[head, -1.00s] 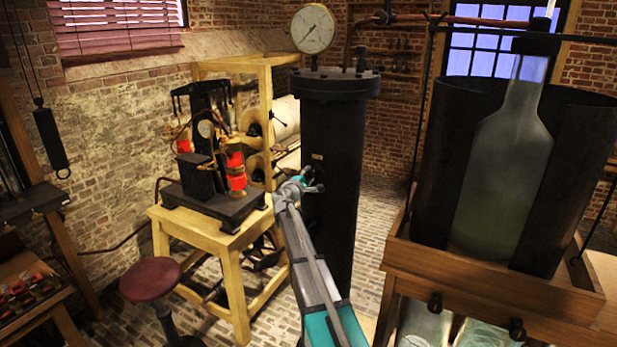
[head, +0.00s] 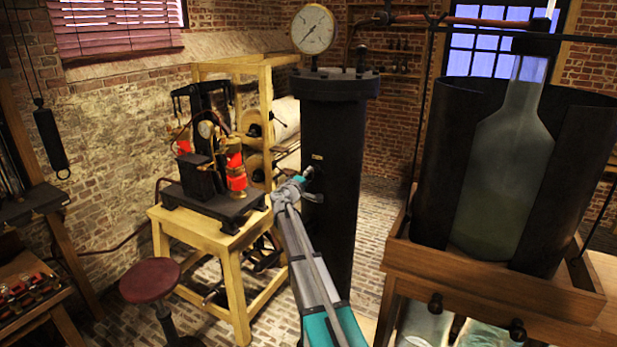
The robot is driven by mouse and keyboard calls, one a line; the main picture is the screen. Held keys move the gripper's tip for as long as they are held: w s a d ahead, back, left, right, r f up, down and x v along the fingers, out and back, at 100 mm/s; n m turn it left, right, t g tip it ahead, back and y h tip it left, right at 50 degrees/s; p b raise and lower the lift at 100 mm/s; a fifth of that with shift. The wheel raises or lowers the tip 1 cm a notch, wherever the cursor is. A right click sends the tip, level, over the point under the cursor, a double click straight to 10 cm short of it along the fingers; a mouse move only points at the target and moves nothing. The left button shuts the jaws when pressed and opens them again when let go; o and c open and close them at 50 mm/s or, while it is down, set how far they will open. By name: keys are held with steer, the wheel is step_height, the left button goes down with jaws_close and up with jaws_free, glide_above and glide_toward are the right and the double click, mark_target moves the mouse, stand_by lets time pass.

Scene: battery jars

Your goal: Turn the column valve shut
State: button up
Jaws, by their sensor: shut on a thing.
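The tall black column (head: 338,225) stands mid-picture with a flanged top and a white round gauge (head: 313,29) above it. The column valve is a small dark fitting on the column's left front side, and part of its handle (head: 315,197) shows beside my gripper. My gripper (head: 302,183) is at the end of the grey and teal arm that reaches up from the bottom. It is shut on the valve handle. The jaws and most of the valve are small and partly hidden by my wrist, so the handle's exact angle is hard to tell.
A wooden stand (head: 231,262) with black and red apparatus is close left of my gripper. A red-topped stool (head: 150,279) stands in front of it. A large glass bottle (head: 503,160) in a dark screen stands on a wooden case at the right.

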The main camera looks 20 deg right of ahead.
steer(key=o, duration=1.1)
steer(key=shift+o, duration=0.2)
steer(key=shift+n, duration=0.4)
